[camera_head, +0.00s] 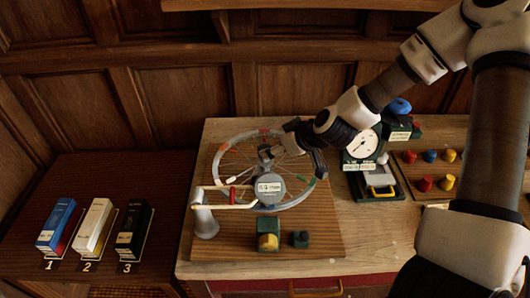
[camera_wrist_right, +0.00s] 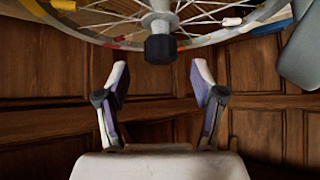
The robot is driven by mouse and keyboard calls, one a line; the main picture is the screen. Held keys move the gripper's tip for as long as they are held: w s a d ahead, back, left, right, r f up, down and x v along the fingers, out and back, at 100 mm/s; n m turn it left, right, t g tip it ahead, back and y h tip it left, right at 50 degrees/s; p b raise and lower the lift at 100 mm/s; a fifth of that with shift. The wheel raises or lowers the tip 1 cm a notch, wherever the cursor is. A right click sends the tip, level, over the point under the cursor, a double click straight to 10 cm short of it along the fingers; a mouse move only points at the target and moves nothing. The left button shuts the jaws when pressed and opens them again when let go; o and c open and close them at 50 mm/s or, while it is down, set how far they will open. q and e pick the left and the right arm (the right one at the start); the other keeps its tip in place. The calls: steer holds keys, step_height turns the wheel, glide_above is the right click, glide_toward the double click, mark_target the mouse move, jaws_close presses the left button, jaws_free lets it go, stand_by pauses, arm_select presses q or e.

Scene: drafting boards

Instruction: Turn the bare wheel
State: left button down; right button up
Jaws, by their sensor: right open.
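The bare spoked wheel (camera_head: 306,190) has a thin grey rim and small coloured pieces on its rim and spokes. It stands tilted on a wooden board on the bench. A round grey labelled disc (camera_head: 268,188) hides part of its lower middle. In the right wrist view the wheel's dark hub end (camera_wrist_right: 160,48) is just beyond my fingers, centred between them. My right gripper (camera_head: 304,149) is at the wheel's upper right, its fingers spread. The fingers (camera_wrist_right: 160,85) are open and empty in the wrist view. Whether a finger touches the wheel cannot be told. My left gripper is not in view.
A grey post (camera_head: 204,217) with a cream bar stands at the wheel's left. A green and yellow block (camera_head: 268,234) and a dark block (camera_head: 300,239) sit in front. A dial gauge (camera_head: 362,145) stands right. Three boxed books (camera_head: 95,226) are on the left table.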

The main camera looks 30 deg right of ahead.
mark_target(263, 146)
steer(key=b+x, duration=0.1)
steer(key=x, duration=0.4)
steer(key=shift+w+a, duration=0.2)
steer(key=shift+w, duration=0.25)
steer(key=shift+s+d+r, duration=0.2)
steer(key=shift+s+r, duration=0.1)
steer(key=shift+s, duration=0.15)
steer(key=shift+c, duration=0.3)
steer(key=shift+s, duration=0.15)
steer(key=c, duration=0.5)
jaws_close()
steer(key=shift+a+m+h, duration=0.1)
steer(key=shift+m+h, duration=0.6)
steer(key=shift+m, duration=0.1)
steer(key=shift+m+h, duration=0.6)
steer(key=shift+m, duration=0.2)
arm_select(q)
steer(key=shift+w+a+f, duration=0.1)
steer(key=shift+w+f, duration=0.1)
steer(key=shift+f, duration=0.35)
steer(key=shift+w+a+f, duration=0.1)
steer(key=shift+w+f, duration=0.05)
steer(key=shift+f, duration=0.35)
